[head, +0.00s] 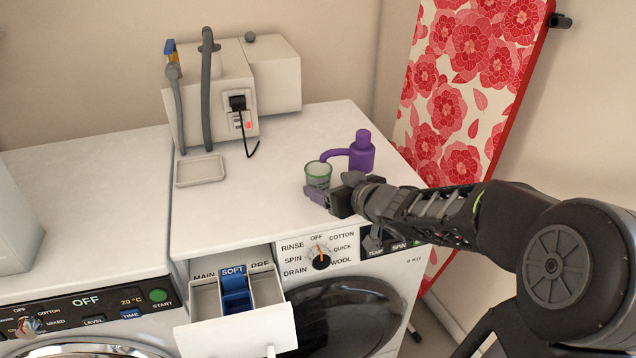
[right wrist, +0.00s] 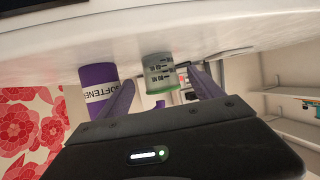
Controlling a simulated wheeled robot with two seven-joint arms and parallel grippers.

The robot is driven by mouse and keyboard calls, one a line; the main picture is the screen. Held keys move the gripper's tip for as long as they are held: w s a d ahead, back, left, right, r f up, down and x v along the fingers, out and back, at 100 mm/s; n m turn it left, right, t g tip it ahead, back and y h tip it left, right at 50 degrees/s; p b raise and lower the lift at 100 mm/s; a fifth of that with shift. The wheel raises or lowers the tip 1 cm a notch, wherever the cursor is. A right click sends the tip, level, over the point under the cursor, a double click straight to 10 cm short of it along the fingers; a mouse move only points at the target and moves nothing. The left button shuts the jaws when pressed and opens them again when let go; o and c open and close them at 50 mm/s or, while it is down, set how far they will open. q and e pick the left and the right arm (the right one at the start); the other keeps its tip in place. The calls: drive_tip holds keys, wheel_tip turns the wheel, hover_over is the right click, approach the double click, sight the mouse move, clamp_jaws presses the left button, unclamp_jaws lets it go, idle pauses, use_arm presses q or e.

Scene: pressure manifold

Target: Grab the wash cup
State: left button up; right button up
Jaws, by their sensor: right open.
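The wash cup is a small clear cup with a green rim (head: 318,174), standing on top of the right-hand washing machine near its front edge. In the right wrist view the cup (right wrist: 160,73) shows dark scale marks and lies in line with the gap between my fingers. My right gripper (head: 334,189) is open, low over the machine top and just in front of the cup. In the right wrist view its two fingers (right wrist: 162,80) point toward the cup; contact cannot be told. My left gripper is not in view.
A purple softener bottle (head: 362,152) with a curved handle stands close behind and right of the cup. A shallow white tray (head: 200,171) and a white box with hoses (head: 222,90) are further back left. The detergent drawer (head: 237,322) is pulled out below.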

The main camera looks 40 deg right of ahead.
sight(325, 182)
drive_tip(key=shift+w+f, duration=0.25)
drive_tip(key=shift+w, duration=0.15)
drive_tip(key=shift+r, duration=0.1)
drive_tip(key=b+x, duration=0.2)
drive_tip(key=x, duration=0.2)
drive_tip(key=shift+w+d+f, duration=0.15)
drive_tip(key=shift+w+f, duration=0.1)
drive_tip(key=shift+f, duration=0.05)
drive_tip(key=shift+w, duration=0.3)
drive_tip(key=shift+r, duration=0.1)
drive_tip(key=shift+c, duration=0.6)
drive_tip(key=c, duration=1.3)
